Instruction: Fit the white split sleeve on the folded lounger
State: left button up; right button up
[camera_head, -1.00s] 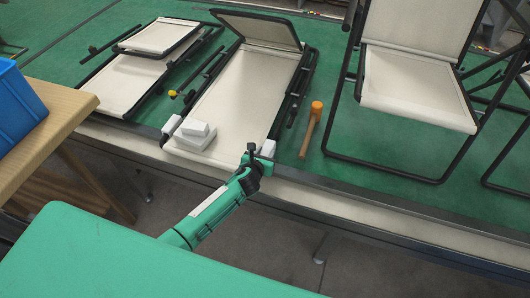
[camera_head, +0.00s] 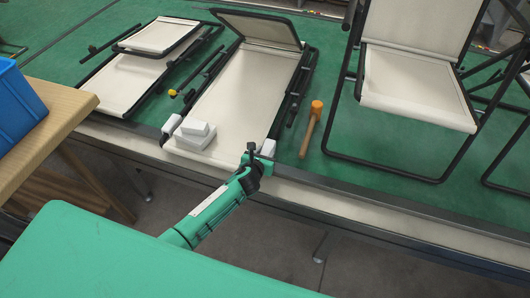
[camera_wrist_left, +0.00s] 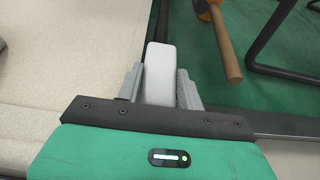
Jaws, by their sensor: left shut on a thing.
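The folded lounger (camera_head: 235,100), cream fabric in a black tube frame, lies on the green bench in the head view. My left gripper (camera_head: 254,158) is at its near right corner, shut on a white split sleeve (camera_head: 268,148). In the left wrist view the sleeve (camera_wrist_left: 160,72) stands between the grey fingers (camera_wrist_left: 158,88), beside or at the end of a black tube (camera_wrist_left: 158,35). I cannot tell whether it is around the tube. Another white sleeve (camera_head: 171,124) is at the near left corner. My right gripper is not in view.
White blocks (camera_head: 194,135) lie on the lounger's near left fabric. An orange mallet (camera_head: 312,125) lies to its right. Another folded lounger (camera_head: 135,75) lies left, an upright one (camera_head: 415,90) stands right. A wooden table (camera_head: 60,110) with a blue bin (camera_head: 18,105) is at left.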

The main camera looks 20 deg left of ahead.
pick_arm(q)
jog(key=o, duration=1)
jog(key=b+v, duration=0.1)
jog(key=v, duration=1.3)
